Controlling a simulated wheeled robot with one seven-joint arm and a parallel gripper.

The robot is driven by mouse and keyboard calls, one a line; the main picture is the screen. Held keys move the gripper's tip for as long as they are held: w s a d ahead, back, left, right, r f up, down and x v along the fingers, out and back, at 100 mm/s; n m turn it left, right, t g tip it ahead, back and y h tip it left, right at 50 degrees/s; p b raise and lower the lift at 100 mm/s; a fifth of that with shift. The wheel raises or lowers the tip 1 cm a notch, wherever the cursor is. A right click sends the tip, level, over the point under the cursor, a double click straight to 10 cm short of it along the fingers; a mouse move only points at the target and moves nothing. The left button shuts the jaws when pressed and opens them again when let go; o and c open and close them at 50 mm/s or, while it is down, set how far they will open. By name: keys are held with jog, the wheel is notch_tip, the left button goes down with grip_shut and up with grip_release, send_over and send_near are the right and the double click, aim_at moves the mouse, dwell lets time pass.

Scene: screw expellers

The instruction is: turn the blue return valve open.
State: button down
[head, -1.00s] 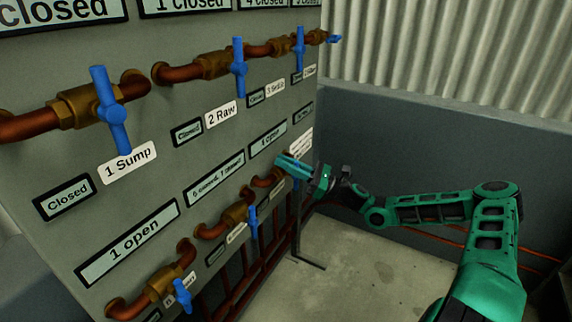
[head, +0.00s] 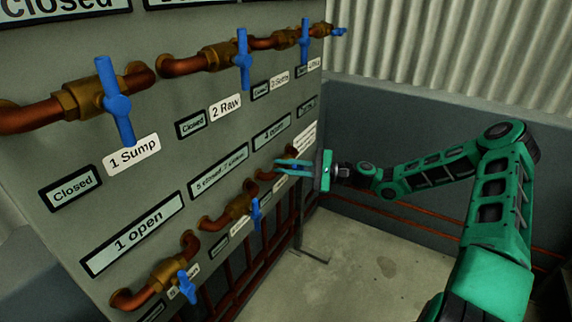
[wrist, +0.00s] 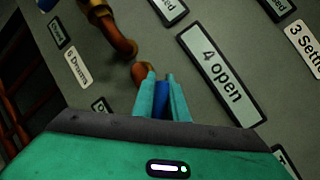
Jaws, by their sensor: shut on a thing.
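My gripper (head: 284,168) is at the far end of the panel's lower row of valves. Its fingers (wrist: 161,82) are shut around a blue valve handle (wrist: 162,96), which shows between them in the wrist view. The copper pipe (head: 268,175) of this valve runs into the panel just left of the fingers. The gripper hides most of the handle in the head view. I cannot read this valve's own name plate, so the word return is not visible. A sign reading "4 open" (wrist: 222,72) is close beside the fingers.
The grey panel (head: 200,150) carries an upper row of blue-handled valves, including 1 Sump (head: 116,101) and 2 Raw (head: 243,60). Two more blue lower handles (head: 187,287) (head: 255,213) are nearer. A dark wall (head: 400,130) and open floor (head: 370,270) lie to the right.

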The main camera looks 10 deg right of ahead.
jog(key=shift+s+a+f+n+g+h, duration=0.1)
jog(key=shift+f+n+h, duration=0.5)
jog(key=shift+n, duration=0.6)
jog(key=shift+s+a+f+n+g+h, duration=0.1)
jog(key=shift+f+n+h, duration=0.55)
jog(key=shift+n, duration=0.55)
jog(key=shift+a+f+n+g+h, duration=0.1)
jog(key=shift+f+n+h, duration=0.35)
jog(key=shift+n+h, duration=0.55)
jog(key=shift+f+y, duration=0.1)
jog(key=shift+y, duration=0.15)
jog(key=c, duration=1.7)
grip_release()
jog(key=shift+c, duration=0.2)
jog(key=shift+d, duration=0.2)
jog(key=v, duration=1)
jog(key=shift+d, duration=0.2)
jog(key=shift+s, duration=0.1)
